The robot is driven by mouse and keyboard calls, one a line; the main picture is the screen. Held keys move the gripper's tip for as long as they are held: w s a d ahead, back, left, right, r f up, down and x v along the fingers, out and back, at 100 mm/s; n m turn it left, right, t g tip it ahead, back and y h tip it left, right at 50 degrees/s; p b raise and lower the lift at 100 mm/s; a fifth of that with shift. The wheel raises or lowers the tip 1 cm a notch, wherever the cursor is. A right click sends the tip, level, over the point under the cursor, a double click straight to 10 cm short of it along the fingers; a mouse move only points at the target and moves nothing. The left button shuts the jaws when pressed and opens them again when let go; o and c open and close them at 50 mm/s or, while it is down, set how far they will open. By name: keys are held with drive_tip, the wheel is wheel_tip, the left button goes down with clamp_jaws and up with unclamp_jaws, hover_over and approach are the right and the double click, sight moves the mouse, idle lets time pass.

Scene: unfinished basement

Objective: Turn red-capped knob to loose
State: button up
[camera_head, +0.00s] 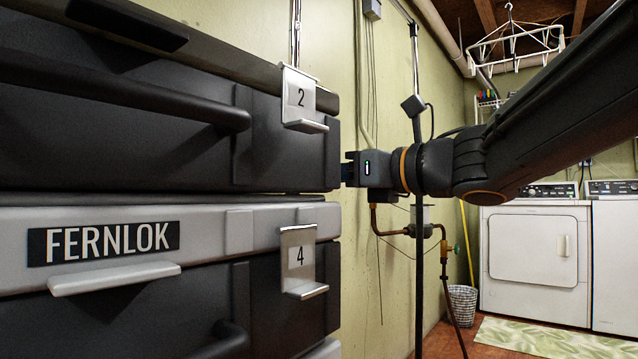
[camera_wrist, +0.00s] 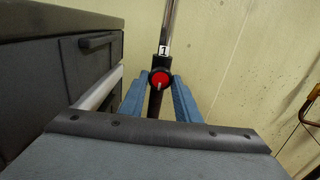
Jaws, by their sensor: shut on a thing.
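The red-capped knob (camera_wrist: 159,77) is in the middle of the wrist view. It sits on an upright pole (camera_wrist: 168,25), just below a tag (camera_wrist: 164,49) reading 1. A short pale mark shows on the lower part of the red cap. My gripper (camera_wrist: 160,83) has its blue fingers on the left and right sides of the knob and is shut on it. In the head view my gripper (camera_head: 347,170) reaches left behind the edge of the dark case, which hides the fingertips and the knob.
Stacked dark cases (camera_head: 120,130) with handles and tagged latches fill the left of the head view, close to my gripper. A green wall (camera_wrist: 250,60) stands behind the pole. Pipes (camera_head: 440,245), a basket (camera_head: 461,303) and a white dryer (camera_head: 535,250) are farther right.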

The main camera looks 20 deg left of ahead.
drive_tip(key=shift+f, duration=0.1)
drive_tip(key=o, duration=1)
drive_tip(key=p+v, duration=0.2)
drive_tip(key=v, duration=0.5)
drive_tip(key=shift+s+d+p, duration=0.15)
drive_tip(key=shift+d+p, duration=0.15)
drive_tip(key=shift+d, duration=0.1)
